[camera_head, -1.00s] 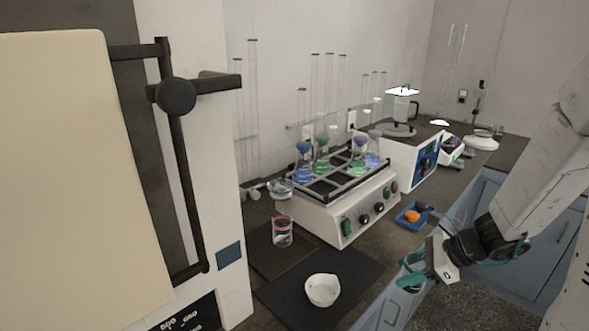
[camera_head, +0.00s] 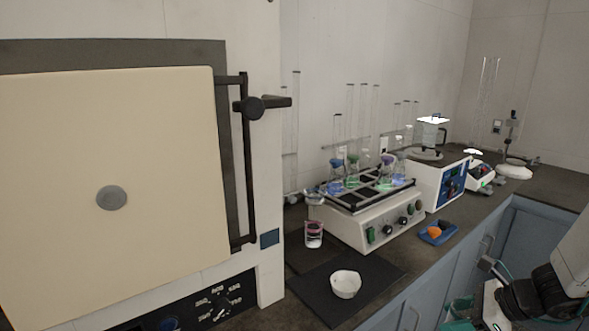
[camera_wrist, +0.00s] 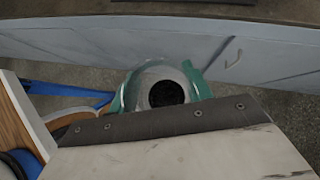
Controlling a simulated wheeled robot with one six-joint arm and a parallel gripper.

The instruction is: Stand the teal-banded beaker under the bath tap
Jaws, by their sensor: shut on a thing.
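My gripper (camera_head: 462,316) is low at the right edge of the head view, in front of the blue cabinets and below the bench top. Its teal fingers (camera_wrist: 199,82) are shut around a clear glass beaker (camera_wrist: 145,77), seen from above in the wrist view. The teal fingers make the beaker's own band hard to tell. Its lower part is hidden. A pink-banded beaker (camera_head: 314,236) stands on the bench left of the flask shaker. I cannot make out a bath tap for certain.
A shaker (camera_head: 375,228) carries several coloured flasks. A white bowl (camera_head: 345,284) sits on a dark mat (camera_head: 384,272) at the front. A blue tray (camera_head: 438,233) holds an orange thing. A large oven (camera_head: 110,180) fills the left. The bench is narrow between mat and tray.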

